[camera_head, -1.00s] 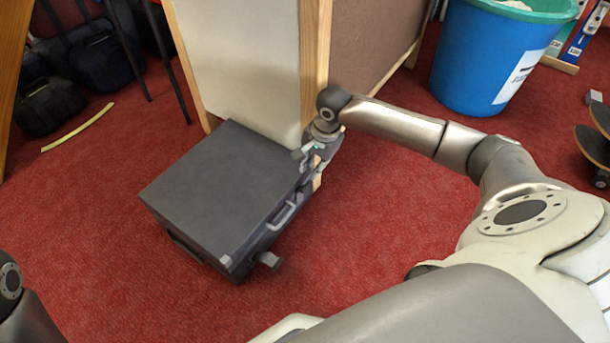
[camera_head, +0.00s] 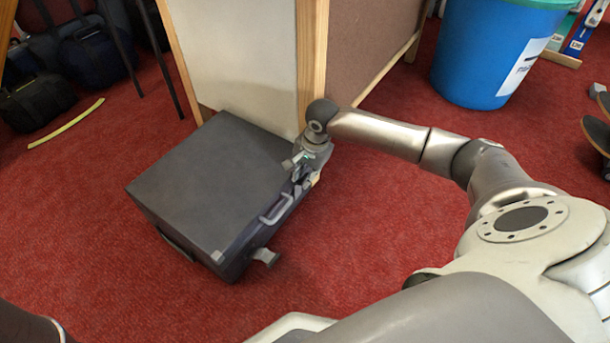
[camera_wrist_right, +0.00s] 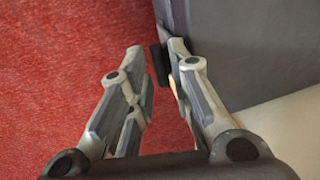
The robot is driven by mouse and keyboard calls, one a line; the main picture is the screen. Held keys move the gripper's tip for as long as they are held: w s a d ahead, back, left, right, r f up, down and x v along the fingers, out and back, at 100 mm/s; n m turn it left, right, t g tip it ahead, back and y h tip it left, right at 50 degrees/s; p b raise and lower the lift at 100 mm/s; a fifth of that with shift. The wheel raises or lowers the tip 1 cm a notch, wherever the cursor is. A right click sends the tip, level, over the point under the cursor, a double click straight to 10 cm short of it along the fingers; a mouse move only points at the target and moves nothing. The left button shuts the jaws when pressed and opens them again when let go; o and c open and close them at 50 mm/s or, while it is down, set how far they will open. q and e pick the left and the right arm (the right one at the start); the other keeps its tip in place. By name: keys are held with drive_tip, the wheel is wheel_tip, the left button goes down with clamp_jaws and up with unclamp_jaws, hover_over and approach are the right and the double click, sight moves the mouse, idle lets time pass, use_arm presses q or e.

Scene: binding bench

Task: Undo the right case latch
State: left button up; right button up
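The dark grey case (camera_head: 205,185) lies flat and closed on the red carpet. Its front side, with the handle (camera_head: 278,208), faces lower right. A latch (camera_head: 265,257) juts outward at the near end of that side. My right gripper (camera_head: 300,168) is at the far end of the same side and hides much of the right latch there. In the right wrist view my right gripper (camera_wrist_right: 160,52) is open, its fingers apart. A small dark piece, apparently the right latch (camera_wrist_right: 156,65), shows between the fingertips, close to the right-hand finger. My left gripper is out of view.
A white panel with wooden posts (camera_head: 312,60) stands right behind the case. A blue bin (camera_head: 475,55) is at the upper right. Black bags (camera_head: 38,100) and a yellow strip (camera_head: 60,127) lie at the upper left. The carpet in front is clear.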

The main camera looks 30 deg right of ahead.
clamp_jaws()
idle(0.3)
